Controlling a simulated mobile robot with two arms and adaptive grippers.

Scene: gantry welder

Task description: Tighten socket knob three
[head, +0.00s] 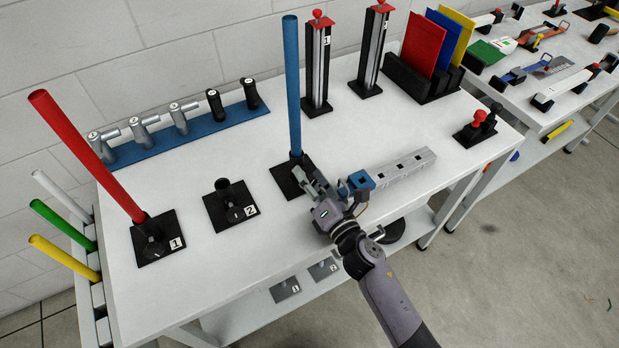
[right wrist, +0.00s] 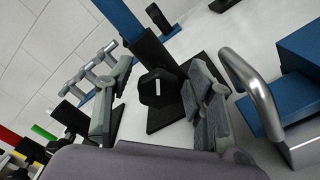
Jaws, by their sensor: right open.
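The third socket (head: 283,180) is a black square base at the middle of the table's front, with a blue rod (head: 292,85) standing upright in it. Its number label is hidden in the head view. In the right wrist view its black knob (right wrist: 157,88) shows with a white line on its face. My right gripper (head: 308,178) is open at this socket. In the right wrist view the gripper's fingers (right wrist: 160,100) are spread to either side of the knob, and I cannot tell if they touch it. My left gripper is not in view.
Socket 1 (head: 170,245) holds a tilted red rod (head: 85,155). Socket 2 (head: 222,213) is empty. A blue block (head: 361,181) and a grey bar (head: 405,168) lie right of my gripper. A blue rack (head: 205,130) with several handles stands behind.

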